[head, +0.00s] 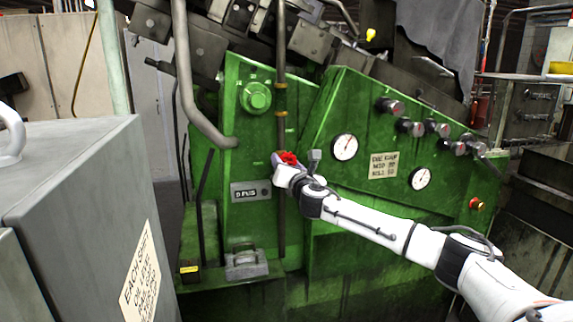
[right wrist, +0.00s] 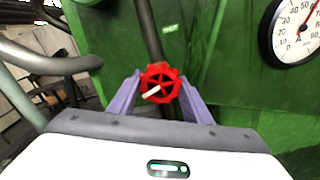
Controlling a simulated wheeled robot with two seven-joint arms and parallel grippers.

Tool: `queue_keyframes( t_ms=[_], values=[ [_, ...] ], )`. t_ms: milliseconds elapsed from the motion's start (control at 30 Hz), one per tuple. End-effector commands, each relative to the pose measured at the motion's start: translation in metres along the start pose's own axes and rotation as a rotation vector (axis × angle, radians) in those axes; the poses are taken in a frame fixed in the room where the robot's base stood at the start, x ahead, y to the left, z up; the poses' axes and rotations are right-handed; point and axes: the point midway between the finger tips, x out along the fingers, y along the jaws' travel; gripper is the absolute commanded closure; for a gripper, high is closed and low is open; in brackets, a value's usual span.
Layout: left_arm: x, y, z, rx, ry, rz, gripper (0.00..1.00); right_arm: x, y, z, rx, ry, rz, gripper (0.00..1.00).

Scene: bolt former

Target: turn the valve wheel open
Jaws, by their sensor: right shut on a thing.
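The valve wheel (right wrist: 160,82) is a small red spoked handwheel, seen face on in the right wrist view. In the head view the red wheel (head: 288,158) shows partly at the tip of my right arm, in front of the green machine. My right gripper (right wrist: 157,88) has its two purple-grey fingers on either side of the wheel, shut on its rim. A pale pin or mark lies across the wheel's lower left. In the head view the right gripper (head: 278,160) hides part of the wheel. My left gripper is not in view.
The green machine (head: 330,110) carries gauges (head: 345,147), knobs and a vertical pipe (head: 281,210) behind the wheel. A bent grey pipe (head: 185,75) hangs left of the wheel. A grey cabinet (head: 70,190) stands at the left front.

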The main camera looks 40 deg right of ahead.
Motion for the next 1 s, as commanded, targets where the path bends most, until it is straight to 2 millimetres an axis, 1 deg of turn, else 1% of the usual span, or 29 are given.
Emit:
queue_keyframes(
  t_ms=[200,667,700,800,1000],
  values=[
    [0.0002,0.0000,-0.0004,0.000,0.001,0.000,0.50,-0.0003,-0.0007,-0.0018,-0.055,0.002,-0.001,0.78],
    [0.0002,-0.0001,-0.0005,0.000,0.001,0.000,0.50,-0.0003,-0.0008,-0.0022,-0.066,0.003,-0.001,0.78],
    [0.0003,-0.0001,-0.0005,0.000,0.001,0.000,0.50,-0.0003,-0.0008,-0.0023,-0.066,0.003,-0.001,0.52],
    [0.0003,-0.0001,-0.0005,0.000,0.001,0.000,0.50,-0.0003,-0.0006,-0.0020,-0.066,0.003,-0.001,0.37],
    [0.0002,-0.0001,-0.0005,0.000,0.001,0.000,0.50,0.0000,-0.0011,-0.0008,-0.065,0.001,-0.002,0.37]
  ],
)
